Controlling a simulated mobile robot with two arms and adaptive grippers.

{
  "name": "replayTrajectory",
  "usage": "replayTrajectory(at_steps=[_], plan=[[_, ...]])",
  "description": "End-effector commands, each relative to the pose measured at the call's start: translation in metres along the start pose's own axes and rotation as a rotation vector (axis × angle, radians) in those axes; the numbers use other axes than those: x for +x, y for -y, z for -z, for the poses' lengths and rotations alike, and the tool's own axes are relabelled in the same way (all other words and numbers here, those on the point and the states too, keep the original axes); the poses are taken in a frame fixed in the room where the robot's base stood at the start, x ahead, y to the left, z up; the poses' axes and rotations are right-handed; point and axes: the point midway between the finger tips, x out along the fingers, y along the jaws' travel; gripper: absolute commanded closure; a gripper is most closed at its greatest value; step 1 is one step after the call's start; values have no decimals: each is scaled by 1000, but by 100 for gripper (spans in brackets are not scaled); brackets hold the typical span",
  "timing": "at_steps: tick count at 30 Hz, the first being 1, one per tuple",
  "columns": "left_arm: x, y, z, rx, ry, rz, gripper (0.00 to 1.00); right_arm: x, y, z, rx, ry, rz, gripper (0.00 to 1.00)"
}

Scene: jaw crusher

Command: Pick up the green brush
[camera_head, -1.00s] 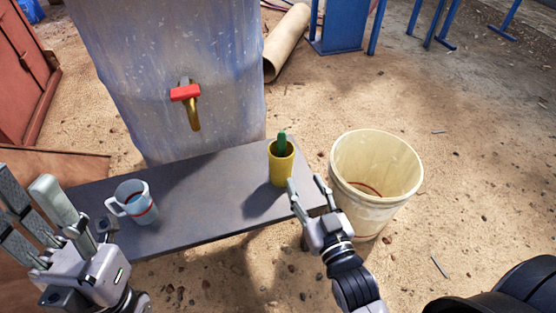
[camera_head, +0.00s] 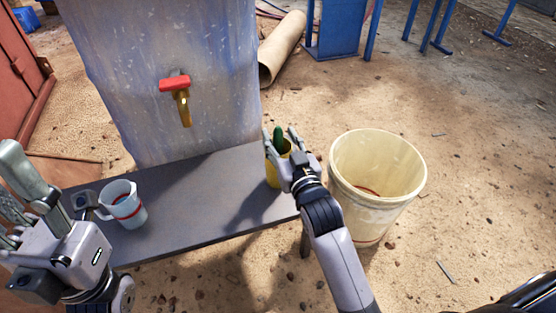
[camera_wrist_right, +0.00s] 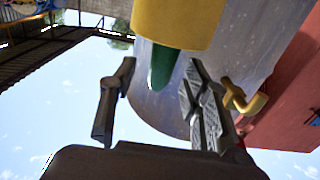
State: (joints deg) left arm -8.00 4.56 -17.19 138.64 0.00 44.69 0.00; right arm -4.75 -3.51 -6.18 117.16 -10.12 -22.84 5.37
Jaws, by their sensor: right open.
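The green brush (camera_head: 277,139) stands in a yellow cup (camera_head: 272,174) at the right end of the grey bench (camera_head: 195,205). My right gripper (camera_head: 281,133) is open at the cup, its fingers around the brush top in the head view and partly hiding the cup. In the right wrist view, which looks upside down, the brush end (camera_wrist_right: 161,66) sticks out of the cup (camera_wrist_right: 175,22) between the two spread fingers (camera_wrist_right: 160,75). I cannot tell whether a finger touches it. My left gripper (camera_head: 45,190) is at the left, its fingers spread and empty.
A white mug (camera_head: 124,205) with a red band stands on the bench near my left gripper. A tap with a red handle (camera_head: 174,84) sticks out of the blue-grey tank (camera_head: 150,50) behind. A cream bucket (camera_head: 377,170) stands on the sand right of the bench.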

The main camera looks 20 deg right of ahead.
Motion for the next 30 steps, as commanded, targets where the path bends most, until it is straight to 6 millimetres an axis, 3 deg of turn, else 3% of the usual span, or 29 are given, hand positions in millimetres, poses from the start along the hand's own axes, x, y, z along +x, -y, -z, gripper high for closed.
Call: replayTrajectory(at_steps=[4, 13, 30], plan=[[2, -1, 0, 3, -26, -11, 60, 18, 0, -2, 0, -2, 1, 57], [5, -1, 0, 4, -30, -13, 60, 21, 0, 0, 0, 0, 0, 57], [5, -1, 0, 3, -30, -13, 60, 21, 0, 0, -1, 0, 0, 95]])
